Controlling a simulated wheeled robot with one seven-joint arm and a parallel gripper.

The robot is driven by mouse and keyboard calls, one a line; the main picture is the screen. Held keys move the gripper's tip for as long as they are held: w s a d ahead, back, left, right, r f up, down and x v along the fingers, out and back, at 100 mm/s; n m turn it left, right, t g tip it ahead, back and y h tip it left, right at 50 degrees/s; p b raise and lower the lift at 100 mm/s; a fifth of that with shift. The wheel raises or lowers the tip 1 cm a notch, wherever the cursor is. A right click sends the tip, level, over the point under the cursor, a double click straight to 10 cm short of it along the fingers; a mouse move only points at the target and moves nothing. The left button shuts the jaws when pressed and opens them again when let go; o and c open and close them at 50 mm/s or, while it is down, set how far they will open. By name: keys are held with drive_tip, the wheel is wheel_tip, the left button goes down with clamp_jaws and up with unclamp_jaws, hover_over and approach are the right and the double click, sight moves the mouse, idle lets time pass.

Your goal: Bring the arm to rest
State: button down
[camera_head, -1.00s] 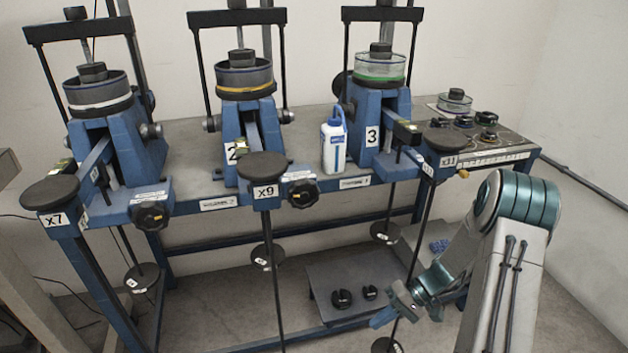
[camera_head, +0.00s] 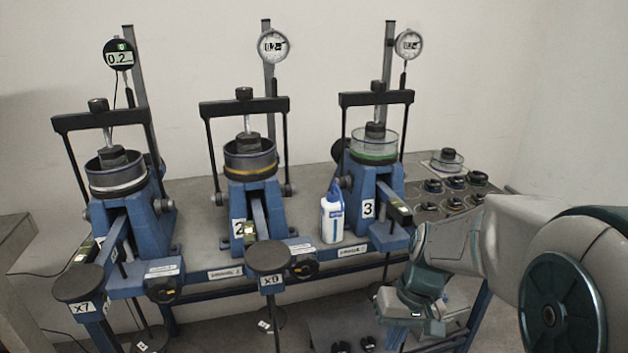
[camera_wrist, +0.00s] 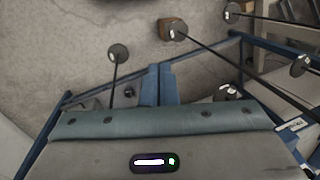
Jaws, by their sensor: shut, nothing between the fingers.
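My gripper (camera_wrist: 158,72) shows in the wrist view as two blue fingers side by side, shut with nothing between them. In the head view my arm reaches in from the right edge and folds down. Its teal wrist hangs in front of the right end of the blue bench (camera_head: 205,296). The fingertips cannot be made out clearly in the head view. In the wrist view the fingers appear over the floor and the bench's lower frame, apart from the hanging weights.
Three blue lever frames stand on the bench, with dial gauges (camera_head: 273,45) above. A white bottle (camera_head: 331,218) stands between frames 2 and 3. Black weights (camera_head: 454,182) lie at the bench's right end.

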drive_tip(key=s+r+t+h+p, duration=0.2)
drive_tip(key=s+r+p, duration=0.3)
drive_tip(key=r, duration=0.7)
drive_tip(key=shift+s+d+r+m+t, duration=0.15)
drive_tip(key=shift+s+r+m+t, duration=0.2)
drive_tip(key=shift+s+t, duration=0.5)
drive_tip(key=shift+f, duration=0.1)
